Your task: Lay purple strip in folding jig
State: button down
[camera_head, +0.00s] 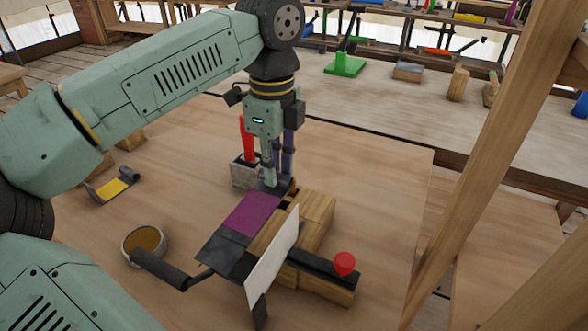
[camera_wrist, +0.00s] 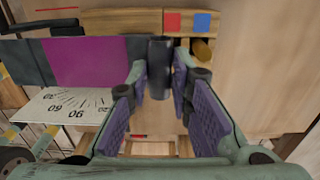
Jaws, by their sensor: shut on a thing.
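The purple strip (camera_head: 252,212) is a flat dark-grey band with a purple middle. Its far end, a dark upright roll, sits between my gripper's fingers (camera_head: 276,180). In the wrist view the purple part (camera_wrist: 85,62) runs left from my gripper (camera_wrist: 160,72), which is shut on the rolled end (camera_wrist: 160,60). The folding jig (camera_head: 318,212) is a wooden block with a white angle plate (camera_head: 272,252) and a red-knobbed lever (camera_head: 318,268). The strip lies along the jig's left side; whether it rests fully in it I cannot tell. The plate's scale (camera_wrist: 70,104) shows in the wrist view.
A red-handled tool stands in a grey block (camera_head: 244,172) behind the strip. A wooden post rises at right; the table between is clear.

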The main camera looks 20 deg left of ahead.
jog(key=w+d+f+p, duration=0.2)
jog(key=f, duration=0.1)
jog(key=shift+w+d+f, duration=0.2)
jog(key=shift+d+f, duration=0.05)
jog(key=shift+d, duration=0.15)
jog(key=shift+f+b, duration=0.4)
jog(key=shift+f, duration=0.1)
jog(key=shift+s+f, duration=0.1)
jog(key=shift+f+b, duration=0.2)
jog(key=shift+b, duration=0.15)
jog(key=c, duration=1.8)
grip_release()
jog(key=shift+s, duration=0.15)
jog(key=o, duration=0.4)
jog(key=shift+w+f, duration=0.2)
jog(key=shift+c, duration=0.2)
jog(key=shift+r, duration=0.15)
